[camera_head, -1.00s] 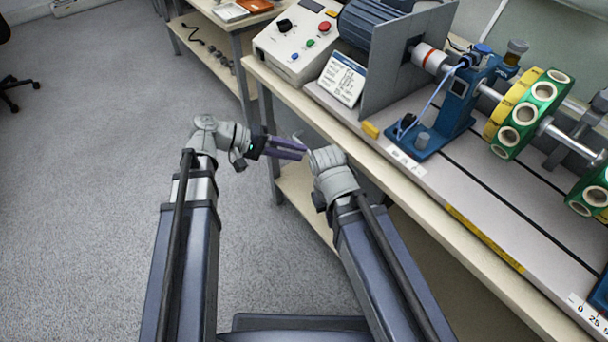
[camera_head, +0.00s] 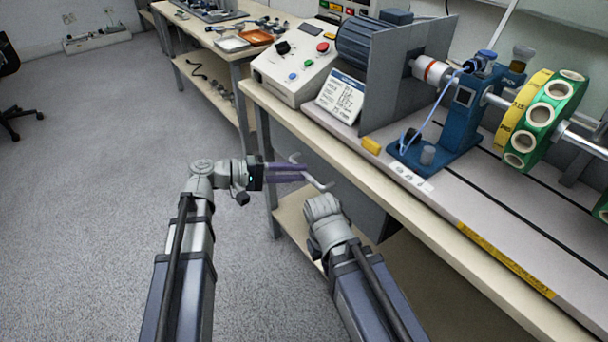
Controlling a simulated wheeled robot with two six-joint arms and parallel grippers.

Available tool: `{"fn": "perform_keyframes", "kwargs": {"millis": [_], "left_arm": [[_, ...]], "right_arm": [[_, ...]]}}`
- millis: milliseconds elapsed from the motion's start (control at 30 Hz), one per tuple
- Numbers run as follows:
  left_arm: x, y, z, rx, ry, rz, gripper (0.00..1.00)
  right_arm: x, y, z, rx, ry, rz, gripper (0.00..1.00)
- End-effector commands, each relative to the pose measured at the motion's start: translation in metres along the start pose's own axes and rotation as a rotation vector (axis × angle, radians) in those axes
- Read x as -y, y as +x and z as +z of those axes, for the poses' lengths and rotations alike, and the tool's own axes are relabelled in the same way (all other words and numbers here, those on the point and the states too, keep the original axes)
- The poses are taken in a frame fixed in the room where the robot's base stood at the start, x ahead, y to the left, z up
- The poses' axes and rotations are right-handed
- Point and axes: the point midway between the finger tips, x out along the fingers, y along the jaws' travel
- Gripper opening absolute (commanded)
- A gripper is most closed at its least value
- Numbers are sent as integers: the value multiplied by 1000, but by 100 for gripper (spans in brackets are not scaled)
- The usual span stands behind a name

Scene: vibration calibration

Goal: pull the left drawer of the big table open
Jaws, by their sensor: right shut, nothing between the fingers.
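The big table (camera_head: 480,262) runs from the upper middle to the lower right, with a pale top edge. Under its left end is a grey drawer unit (camera_head: 352,192), partly hidden by the table top and my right arm. A light grey bar handle (camera_head: 322,185) stands out in front of it. My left gripper (camera_head: 306,173), with purple fingers, points right and is at the handle, whose ends show above and below the fingers. Its grip on the bar cannot be made out. My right gripper (camera_head: 323,208) is below the handle; its fingers are hidden behind its wrist.
On the big table stand a control box (camera_head: 293,72), a sign (camera_head: 341,97), a motor (camera_head: 367,45), a blue bearing stand (camera_head: 450,125) and a green disc (camera_head: 545,120). A second table (camera_head: 205,38) stands behind. The grey floor (camera_head: 90,200) at left is clear.

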Motion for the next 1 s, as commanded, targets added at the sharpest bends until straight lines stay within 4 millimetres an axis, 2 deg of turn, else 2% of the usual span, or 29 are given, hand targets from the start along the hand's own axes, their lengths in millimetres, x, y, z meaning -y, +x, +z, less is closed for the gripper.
{"fn": "perform_keyframes", "kwargs": {"millis": [33, 200, 567, 800, 1000], "left_arm": [[1, 8, 0, 2, 0, 0, 27], [1, 22, 0, 1, 0, 0, 27], [0, 25, 0, -1, 0, 0, 27], [0, 25, 0, -1, 0, -1, 0], [0, 25, 0, -1, 0, -1, 0]], "right_arm": [[0, 2, 0, 0, 0, 0, 0], [1, 4, 0, 0, -1, -1, 0], [1, 4, 0, 0, -1, -1, 0], [1, 5, 0, 0, -1, -1, 0], [1, 5, 0, 0, -1, -1, 0]]}}
